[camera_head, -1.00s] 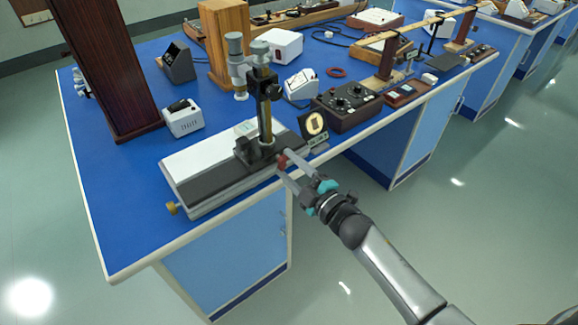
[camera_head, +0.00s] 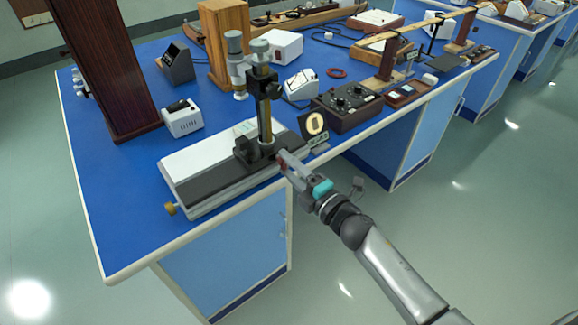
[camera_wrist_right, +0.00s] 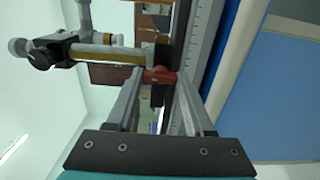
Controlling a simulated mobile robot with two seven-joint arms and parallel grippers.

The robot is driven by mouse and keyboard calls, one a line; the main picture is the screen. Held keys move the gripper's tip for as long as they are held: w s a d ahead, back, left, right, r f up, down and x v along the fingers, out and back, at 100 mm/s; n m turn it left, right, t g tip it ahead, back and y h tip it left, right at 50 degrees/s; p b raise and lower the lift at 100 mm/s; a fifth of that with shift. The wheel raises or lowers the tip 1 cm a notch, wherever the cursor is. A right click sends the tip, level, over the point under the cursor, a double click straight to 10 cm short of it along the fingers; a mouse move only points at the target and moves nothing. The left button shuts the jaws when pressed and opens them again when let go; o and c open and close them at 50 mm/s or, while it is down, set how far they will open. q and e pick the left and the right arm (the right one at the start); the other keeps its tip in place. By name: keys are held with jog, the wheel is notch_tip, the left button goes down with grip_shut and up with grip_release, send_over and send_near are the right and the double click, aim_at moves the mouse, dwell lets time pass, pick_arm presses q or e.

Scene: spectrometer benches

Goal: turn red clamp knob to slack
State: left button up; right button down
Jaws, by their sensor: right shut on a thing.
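The red clamp knob (camera_wrist_right: 159,75) sits between my right gripper's two fingertips in the right wrist view. It is on the side of the dark carriage at the foot of the upright post. In the head view the knob (camera_head: 284,163) is a small red patch, mostly hidden by the fingers. My right gripper (camera_head: 287,161) is shut on it at the front edge of the instrument base; it also shows in the wrist view (camera_wrist_right: 158,77). The travelling microscope (camera_head: 264,105) stands upright on its long base (camera_head: 205,187). My left gripper is not in view.
A brass knob (camera_head: 169,209) sticks out at the base's left end. A white box (camera_head: 183,120) stands behind the base. The blue bench top (camera_head: 120,225) is clear at front left.

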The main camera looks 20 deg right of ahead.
dwell(0.3)
jog(key=shift+c, duration=1.4)
grip_release()
jog(key=shift+s, duration=0.1)
jog(key=v, duration=1.5)
jog(key=shift+p, duration=0.45)
jog(key=s+d+f+m+g+h, duration=0.1)
jog(key=s+f+m+g+h, duration=0.2)
jog(key=f, duration=0.6)
jog(key=s+d+f+m+g+h, duration=0.1)
jog(key=s+f+m, duration=0.1)
jog(key=f+m, duration=0.5)
jog(key=s+f+m+g+h, duration=0.2)
jog(key=s+f+g, duration=0.1)
jog(key=f, duration=0.7)
jog(key=s+a+f+m+g, duration=0.1)
jog(key=s+f+m+g, duration=0.3)
jog(key=s+f, duration=0.3)
jog(key=s+a+f+m+g, duration=0.2)
jog(key=s+f+g, duration=0.3)
jog(key=s, duration=1.1)
notch_tip(320, 180, down, 3)
jog(key=shift+a+f+m, duration=0.15)
jog(key=shift+a+m, duration=0.15)
jog(key=shift+m, duration=0.6)
